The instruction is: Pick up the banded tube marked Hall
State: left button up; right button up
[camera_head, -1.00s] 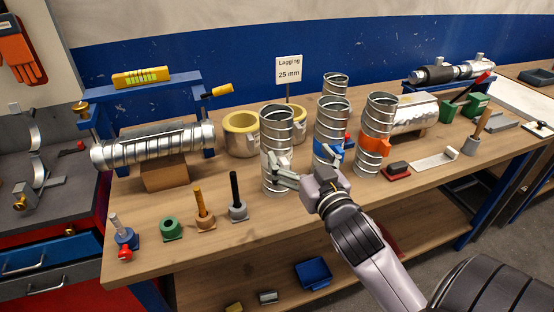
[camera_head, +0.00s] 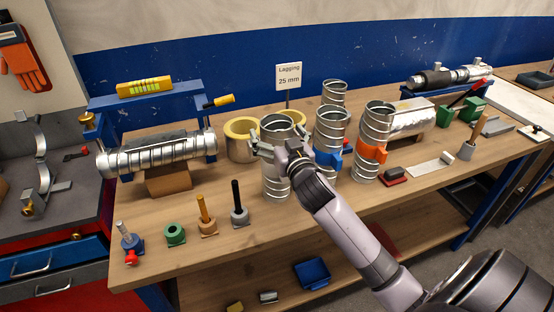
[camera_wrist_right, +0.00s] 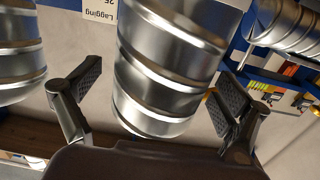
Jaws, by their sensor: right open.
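Several upright silver spiral tubes stand on the bench. The left one (camera_head: 278,186) has no coloured band that I can see. The middle one (camera_head: 330,121) has a blue band (camera_head: 328,159), and the right one (camera_head: 376,120) has an orange band (camera_head: 371,151). A further tube (camera_head: 334,91) stands behind. I can read no "Hall" marking on any tube. My right gripper (camera_head: 279,140) is open at the left tube's upper part and hides some of it. In the right wrist view a silver tube (camera_wrist_right: 165,80) lies between the spread fingers, with gaps visible either side. My left gripper is not in view.
A "Lagging 25 mm" sign (camera_head: 289,76) and cream lagging rings (camera_head: 240,149) stand behind the left tube. Small stamps and a handled tool (camera_head: 239,217) line the front left. A horizontal duct (camera_head: 155,154) rests on a wooden block at left.

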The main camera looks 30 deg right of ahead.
jog(key=shift+s, duration=0.1)
jog(key=shift+c, duration=0.5)
jog(key=shift+c, duration=0.6)
jog(key=shift+r, duration=0.1)
jog(key=c, duration=1.8)
